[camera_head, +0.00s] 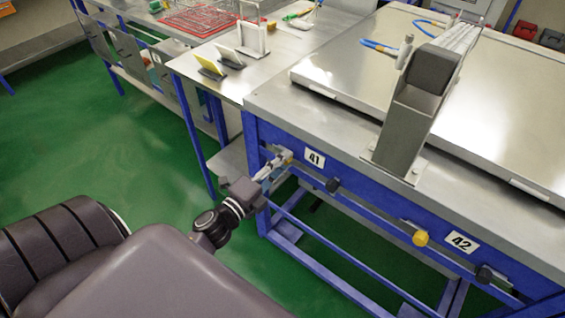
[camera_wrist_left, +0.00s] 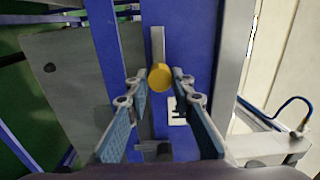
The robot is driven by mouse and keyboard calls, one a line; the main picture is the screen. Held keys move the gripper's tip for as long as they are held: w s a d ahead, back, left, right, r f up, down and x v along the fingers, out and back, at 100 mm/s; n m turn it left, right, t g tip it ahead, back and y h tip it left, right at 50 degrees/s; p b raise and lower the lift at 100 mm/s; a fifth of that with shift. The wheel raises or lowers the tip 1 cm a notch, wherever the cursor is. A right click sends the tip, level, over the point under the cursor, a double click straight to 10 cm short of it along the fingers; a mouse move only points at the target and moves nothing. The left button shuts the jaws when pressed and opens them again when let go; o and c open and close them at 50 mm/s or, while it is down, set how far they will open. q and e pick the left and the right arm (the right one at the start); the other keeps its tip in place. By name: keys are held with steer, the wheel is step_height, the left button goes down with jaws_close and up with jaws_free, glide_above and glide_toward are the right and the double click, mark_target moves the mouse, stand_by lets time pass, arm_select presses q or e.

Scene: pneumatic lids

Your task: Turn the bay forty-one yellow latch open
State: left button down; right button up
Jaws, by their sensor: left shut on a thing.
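The bay forty-one yellow latch (camera_head: 288,155) is at the left end of that front, beside the plate, and mostly hidden by my gripper in the head view. In the left wrist view the round yellow knob (camera_wrist_left: 160,77) sits between the fingertips, with a grey metal bar (camera_wrist_left: 158,45) running past it. My left gripper (camera_head: 278,163) reaches it from the front and is shut on the knob; it also shows in the left wrist view (camera_wrist_left: 158,88). My right gripper is not in view.
A black knob (camera_head: 333,185) is right of the plate. A grey metal lid (camera_head: 480,120) with an upright grey post (camera_head: 405,130) covers the bench. Green floor is free at left.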

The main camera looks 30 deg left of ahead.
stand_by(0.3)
arm_select(q)
steer(key=c, duration=1.7)
jaws_free()
steer(key=s, duration=0.8)
steer(key=s+a, duration=0.1)
steer(key=s, duration=0.3)
steer(key=s+d+f+n+g+y, duration=0.15)
steer(key=f+n, duration=0.25)
steer(key=f, duration=0.7)
steer(key=s+d+f+n+g, duration=0.1)
steer(key=s+f+n+g, duration=0.2)
steer(key=f, duration=0.7)
steer(key=s+d+f+n+g, duration=0.1)
steer(key=s+f+n+g, duration=0.2)
steer(key=f, duration=0.8)
steer(key=s+d+f+n+g, duration=0.2)
steer(key=s+f+g, duration=0.1)
steer(key=s+f, duration=0.3)
steer(key=s+d+f+n+g, duration=0.2)
steer(key=s+f, duration=0.4)
steer(key=s, duration=0.4)
steer(key=s+d+f+n+g, duration=0.2)
steer(key=s+f+g, duration=0.2)
steer(key=s+f, duration=0.3)
steer(key=shift+s+n+g, duration=0.25)
steer(key=shift+s+n, duration=0.05)
steer(key=shift+s, duration=0.2)
